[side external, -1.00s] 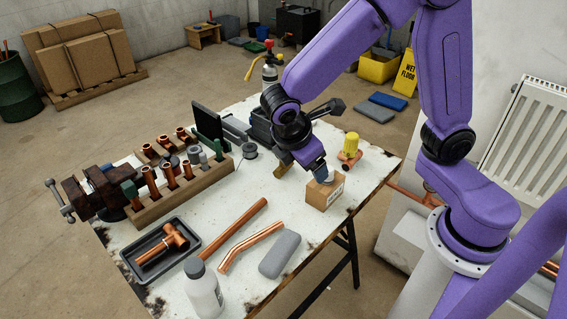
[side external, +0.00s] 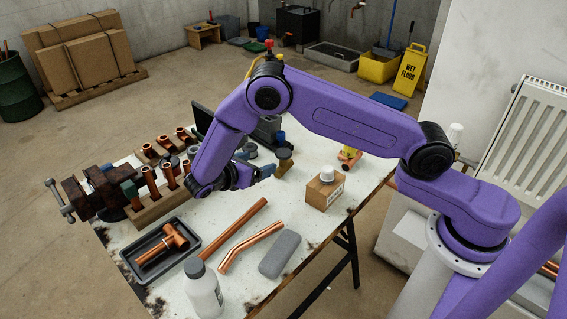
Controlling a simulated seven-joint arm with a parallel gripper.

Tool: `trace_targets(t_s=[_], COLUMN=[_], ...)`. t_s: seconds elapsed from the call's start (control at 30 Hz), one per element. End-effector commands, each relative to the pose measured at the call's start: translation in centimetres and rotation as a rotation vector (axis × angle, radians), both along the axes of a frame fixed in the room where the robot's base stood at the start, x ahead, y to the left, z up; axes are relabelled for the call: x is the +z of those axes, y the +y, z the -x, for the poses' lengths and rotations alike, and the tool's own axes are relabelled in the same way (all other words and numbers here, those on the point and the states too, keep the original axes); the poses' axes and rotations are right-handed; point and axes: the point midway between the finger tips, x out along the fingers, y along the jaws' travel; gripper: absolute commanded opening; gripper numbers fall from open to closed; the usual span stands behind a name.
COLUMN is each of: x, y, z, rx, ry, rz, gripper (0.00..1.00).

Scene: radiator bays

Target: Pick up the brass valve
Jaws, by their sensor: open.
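My gripper (side external: 262,172) is open above the middle of the bench, its bluish fingers pointing right. Just right of the fingers is a small brass-coloured piece (side external: 283,168) with a darker round top. I cannot tell for sure whether this is the brass valve, or whether the fingers touch it. A yellow piece with a copper-orange base (side external: 349,156) lies near the bench's right edge, its top partly hidden by my arm.
A small cardboard box (side external: 325,192) with a white top piece stands right of centre. A wooden rack (side external: 148,218) and vise (side external: 105,188) are left.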

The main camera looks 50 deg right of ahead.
Motion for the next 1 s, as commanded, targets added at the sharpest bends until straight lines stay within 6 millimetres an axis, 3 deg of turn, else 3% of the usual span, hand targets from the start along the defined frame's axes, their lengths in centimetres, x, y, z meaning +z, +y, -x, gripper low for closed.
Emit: trace_targets(t_s=[0.43,0.83,1.0], x=[-3.2,-4.4,-5.3], y=[-7.7,-10.8,-13.2], z=[-1.1,-1.7,-2.0], rx=[-0.005,-0.003,-0.005], ry=[0.002,0.001,0.001], rz=[-0.001,-0.003,-0.002], gripper=[0.82,0.82,0.82])
